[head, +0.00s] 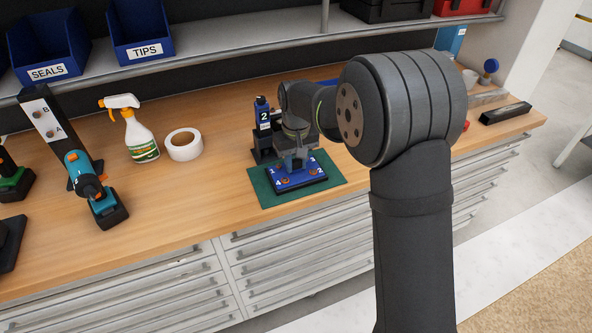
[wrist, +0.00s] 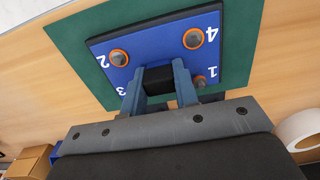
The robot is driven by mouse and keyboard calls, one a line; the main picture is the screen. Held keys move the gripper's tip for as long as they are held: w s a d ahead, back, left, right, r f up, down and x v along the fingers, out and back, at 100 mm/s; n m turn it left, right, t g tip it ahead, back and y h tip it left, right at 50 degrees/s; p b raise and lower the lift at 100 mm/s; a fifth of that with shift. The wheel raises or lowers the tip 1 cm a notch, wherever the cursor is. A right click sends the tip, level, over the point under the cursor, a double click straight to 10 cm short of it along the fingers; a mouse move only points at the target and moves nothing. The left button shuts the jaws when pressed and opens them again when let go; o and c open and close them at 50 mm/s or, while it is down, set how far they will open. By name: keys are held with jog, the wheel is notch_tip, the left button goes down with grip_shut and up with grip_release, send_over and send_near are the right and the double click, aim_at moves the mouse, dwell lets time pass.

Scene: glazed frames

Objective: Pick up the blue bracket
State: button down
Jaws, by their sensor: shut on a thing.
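The blue bracket (head: 303,180) is a flat blue plate with white numbers and orange-ringed bolt heads near its corners. It is over a green mat (head: 262,190) on the wooden bench; I cannot tell if it is lifted off its dark base. In the wrist view the blue bracket (wrist: 140,78) is seen from above, with a black block standing at its middle. My gripper (wrist: 160,88) has its two fingers shut on that block, one on each side. In the head view my gripper (head: 292,162) is above the plate's centre, partly hidden by my arm.
A black holder with a blue part marked 2 (head: 262,114) stands just behind the mat. A tape roll (head: 184,145), a spray bottle (head: 139,138) and a teal drill (head: 92,185) stand to the left. Bench between drill and mat is clear.

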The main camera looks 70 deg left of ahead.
jog(key=shift+r, duration=0.25)
